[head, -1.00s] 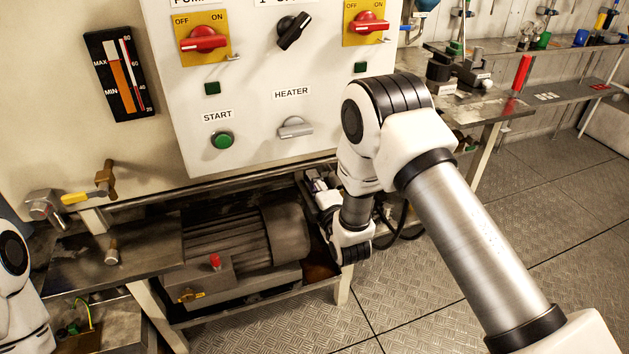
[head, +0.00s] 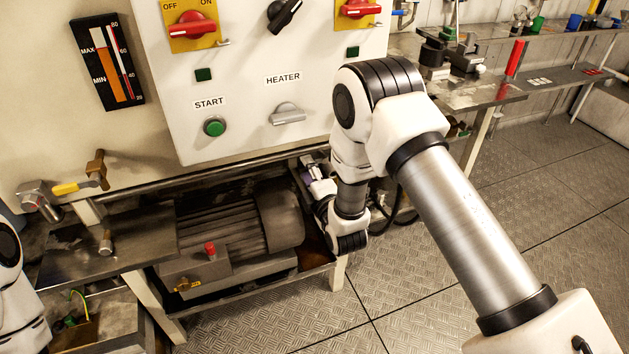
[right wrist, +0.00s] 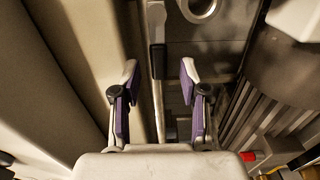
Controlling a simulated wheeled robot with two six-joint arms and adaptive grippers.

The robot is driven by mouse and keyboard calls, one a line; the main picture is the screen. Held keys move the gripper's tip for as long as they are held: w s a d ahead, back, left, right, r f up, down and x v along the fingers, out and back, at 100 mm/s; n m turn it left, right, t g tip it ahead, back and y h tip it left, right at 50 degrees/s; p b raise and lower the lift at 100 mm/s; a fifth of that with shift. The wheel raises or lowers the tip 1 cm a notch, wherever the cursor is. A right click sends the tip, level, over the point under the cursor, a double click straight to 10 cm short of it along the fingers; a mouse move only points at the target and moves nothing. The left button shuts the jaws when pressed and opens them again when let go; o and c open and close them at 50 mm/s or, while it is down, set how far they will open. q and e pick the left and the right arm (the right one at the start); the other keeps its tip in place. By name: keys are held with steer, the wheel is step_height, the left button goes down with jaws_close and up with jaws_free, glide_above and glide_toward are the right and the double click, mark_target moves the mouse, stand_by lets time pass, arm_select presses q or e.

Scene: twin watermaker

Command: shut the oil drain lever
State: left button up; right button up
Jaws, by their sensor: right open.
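My right gripper (head: 312,178) is low beside the motor, under the control panel, and partly hidden by my arm in the head view. In the right wrist view the gripper (right wrist: 157,100) is open, with two purple-padded fingers apart. A thin pale bar with a dark sleeve, which looks like a lever (right wrist: 157,62), runs lengthwise between the fingers. No contact with either finger shows. I cannot tell for sure that it is the oil drain lever. In the head view this bar is not distinguishable. My left gripper is out of view.
The finned motor (head: 230,222) has a red cap (head: 210,248) and a small yellow valve handle (head: 186,286). A yellow-handled valve (head: 66,188) sits at the left. The control panel (head: 240,130) overhangs the motor. Open floor (head: 420,300) lies at the right.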

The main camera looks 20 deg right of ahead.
steer(key=s, duration=1.1)
steer(key=shift+a, duration=0.25)
steer(key=shift+s, duration=0.1)
